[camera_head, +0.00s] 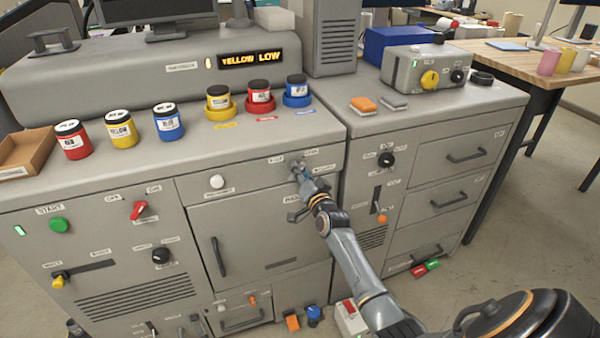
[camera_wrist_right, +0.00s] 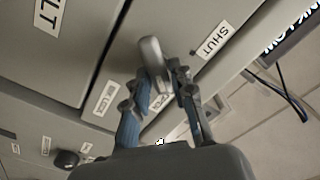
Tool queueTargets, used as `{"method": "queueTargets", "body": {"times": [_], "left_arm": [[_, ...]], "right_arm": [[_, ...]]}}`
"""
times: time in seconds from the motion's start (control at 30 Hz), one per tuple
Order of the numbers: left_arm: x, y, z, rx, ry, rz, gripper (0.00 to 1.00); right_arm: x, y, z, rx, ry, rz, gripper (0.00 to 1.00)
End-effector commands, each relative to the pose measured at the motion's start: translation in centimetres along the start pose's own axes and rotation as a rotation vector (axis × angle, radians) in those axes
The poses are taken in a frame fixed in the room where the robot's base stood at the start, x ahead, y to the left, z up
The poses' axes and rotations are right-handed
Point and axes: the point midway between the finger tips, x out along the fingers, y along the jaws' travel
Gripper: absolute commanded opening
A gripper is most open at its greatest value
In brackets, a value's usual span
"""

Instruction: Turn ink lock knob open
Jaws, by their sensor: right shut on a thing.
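The ink lock knob (camera_wrist_right: 152,55) is a small grey lever-like handle on the cabinet's front panel. In the right wrist view it shows between the fingers of my right gripper (camera_wrist_right: 164,90), which is shut on it. A label reading SHUT (camera_wrist_right: 215,40) is to the right of the knob in that view; another label is partly hidden behind the fingers. In the head view my right gripper (camera_head: 299,172) is at the panel above the cabinet door (camera_head: 255,235), and it mostly hides the knob. My left gripper is not in view.
Ink jars in red, yellow and blue stand on the cabinet top, with an open brown box (camera_head: 28,150) at the left. A display (camera_head: 253,59) reads YELLOW LOW.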

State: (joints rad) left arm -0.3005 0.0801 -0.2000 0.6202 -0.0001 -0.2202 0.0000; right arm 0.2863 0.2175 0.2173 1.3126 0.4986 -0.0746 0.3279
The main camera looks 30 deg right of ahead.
Motion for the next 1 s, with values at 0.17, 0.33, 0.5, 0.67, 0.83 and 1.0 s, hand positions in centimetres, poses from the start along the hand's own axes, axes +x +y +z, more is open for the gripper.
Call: {"method": "queueTargets", "body": {"times": [0.17,0.33,0.5,0.67,0.83,1.0], "left_arm": [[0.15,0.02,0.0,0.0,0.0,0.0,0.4],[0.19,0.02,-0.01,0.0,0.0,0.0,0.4],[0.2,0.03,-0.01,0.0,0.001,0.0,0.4],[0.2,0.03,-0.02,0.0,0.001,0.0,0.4],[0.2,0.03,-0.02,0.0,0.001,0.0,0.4],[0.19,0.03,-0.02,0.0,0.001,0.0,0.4]], "right_arm": [[-0.03,0.16,0.17,0.071,-0.003,0.001,0.0],[-0.03,0.18,0.18,0.108,-0.003,0.001,0.0],[-0.03,0.19,0.18,0.119,-0.003,0.002,0.0],[-0.04,0.19,0.2,0.12,-0.004,0.002,0.0],[-0.04,0.19,0.21,0.119,-0.004,0.002,0.28],[-0.03,0.17,0.15,0.118,-0.003,0.001,0.46]]}}
